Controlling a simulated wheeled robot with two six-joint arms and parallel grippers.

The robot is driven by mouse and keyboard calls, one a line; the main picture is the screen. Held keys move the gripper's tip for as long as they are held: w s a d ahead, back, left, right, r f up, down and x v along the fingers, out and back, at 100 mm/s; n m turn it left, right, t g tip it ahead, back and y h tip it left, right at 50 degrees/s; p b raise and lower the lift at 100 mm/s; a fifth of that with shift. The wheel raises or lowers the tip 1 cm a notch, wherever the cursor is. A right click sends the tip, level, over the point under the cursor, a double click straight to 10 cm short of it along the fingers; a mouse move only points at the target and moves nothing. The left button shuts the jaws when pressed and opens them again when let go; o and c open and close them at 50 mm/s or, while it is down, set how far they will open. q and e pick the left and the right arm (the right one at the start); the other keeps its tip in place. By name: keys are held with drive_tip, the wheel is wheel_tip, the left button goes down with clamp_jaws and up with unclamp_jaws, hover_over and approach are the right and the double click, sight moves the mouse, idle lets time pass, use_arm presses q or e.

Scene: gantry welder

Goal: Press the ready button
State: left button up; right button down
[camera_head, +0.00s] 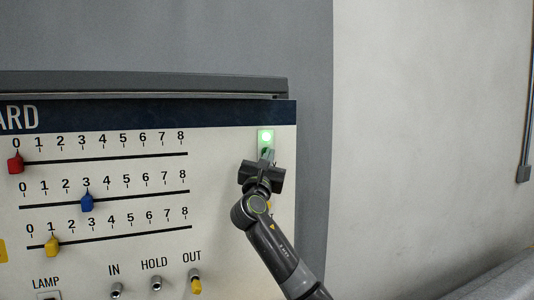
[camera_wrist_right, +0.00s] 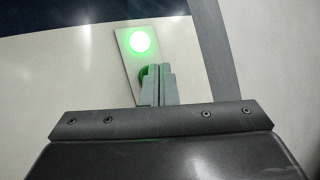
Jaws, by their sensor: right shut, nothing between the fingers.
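The ready button is a round green button (camera_wrist_right: 144,76) on a pale plate (camera_wrist_right: 127,50) at the upper right of the panel. A lit green lamp (camera_head: 266,136) sits above it on the same plate, and the lamp also shows bright in the right wrist view (camera_wrist_right: 140,40). My right gripper (camera_head: 267,155) is shut and empty, its fingertips in front of the button and covering most of it. Whether the fingertips touch the button cannot be told. My left gripper is not in view.
The panel (camera_head: 225,215) carries red (camera_head: 15,162), blue (camera_head: 87,202) and yellow (camera_head: 52,245) sliders on numbered slots. A plain wall is at the right.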

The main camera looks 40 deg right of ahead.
drive_tip(key=shift+s+a, duration=0.1)
drive_tip(key=shift+s, duration=0.3)
drive_tip(key=s+p, duration=0.1)
drive_tip(key=s, duration=0.1)
drive_tip(key=s+a+p, duration=0.1)
drive_tip(key=s+p, duration=0.1)
drive_tip(key=s, duration=0.1)
drive_tip(key=shift+s+a, duration=0.35)
drive_tip(key=shift+a, duration=0.05)
idle(0.4)
